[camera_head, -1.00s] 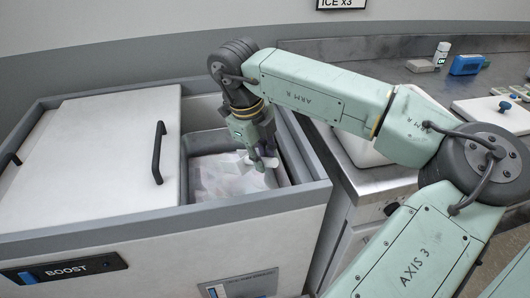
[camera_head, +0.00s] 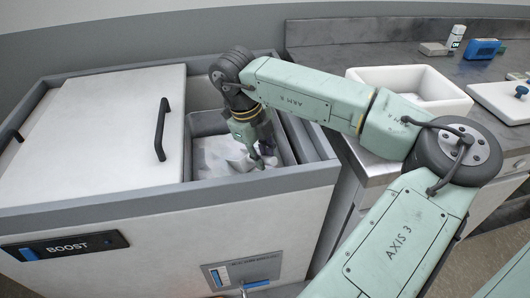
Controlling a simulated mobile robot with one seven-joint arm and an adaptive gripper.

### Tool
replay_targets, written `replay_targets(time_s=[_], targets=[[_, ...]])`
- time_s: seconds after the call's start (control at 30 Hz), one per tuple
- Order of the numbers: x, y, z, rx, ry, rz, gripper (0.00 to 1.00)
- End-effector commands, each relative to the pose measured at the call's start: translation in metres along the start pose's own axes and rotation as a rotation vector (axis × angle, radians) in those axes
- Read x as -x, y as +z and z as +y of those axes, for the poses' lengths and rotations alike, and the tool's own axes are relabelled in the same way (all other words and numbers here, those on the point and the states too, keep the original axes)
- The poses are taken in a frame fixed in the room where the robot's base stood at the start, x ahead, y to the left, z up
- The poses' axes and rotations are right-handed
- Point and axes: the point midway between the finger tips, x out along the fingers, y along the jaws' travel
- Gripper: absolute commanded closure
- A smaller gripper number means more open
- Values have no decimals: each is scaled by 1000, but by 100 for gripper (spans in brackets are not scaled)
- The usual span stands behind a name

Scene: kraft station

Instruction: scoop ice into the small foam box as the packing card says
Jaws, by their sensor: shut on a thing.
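The ice (camera_head: 218,152) lies white and lumpy in the grey-walled well of the open chest (camera_head: 325,176). My gripper (camera_head: 258,164) points down into the right side of this well, at the ice. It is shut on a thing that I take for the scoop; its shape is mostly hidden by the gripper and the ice. I cannot tell whether it holds ice. The small foam box (camera_head: 457,104) is white and open-topped and stands on the counter to the right, behind my arm. Its inside is partly hidden by my arm. The packing card is not in view now.
A white lid (camera_head: 125,95) with a black handle covers the chest's left side. A white board with a blue knob (camera_head: 521,91) lies right of the foam box. A blue device (camera_head: 483,48) and a small white bottle (camera_head: 457,36) stand at the back of the counter.

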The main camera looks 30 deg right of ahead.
Motion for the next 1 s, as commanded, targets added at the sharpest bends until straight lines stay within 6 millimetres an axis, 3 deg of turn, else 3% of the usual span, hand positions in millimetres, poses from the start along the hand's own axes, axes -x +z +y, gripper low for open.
replay_targets(time_s=[0.07,0.73,1.0], targets=[[-7,3,1,1,0,-1,100],[-8,57,-3,-17,-8,-81,100],[11,46,-6,-28,-12,-137,100]])
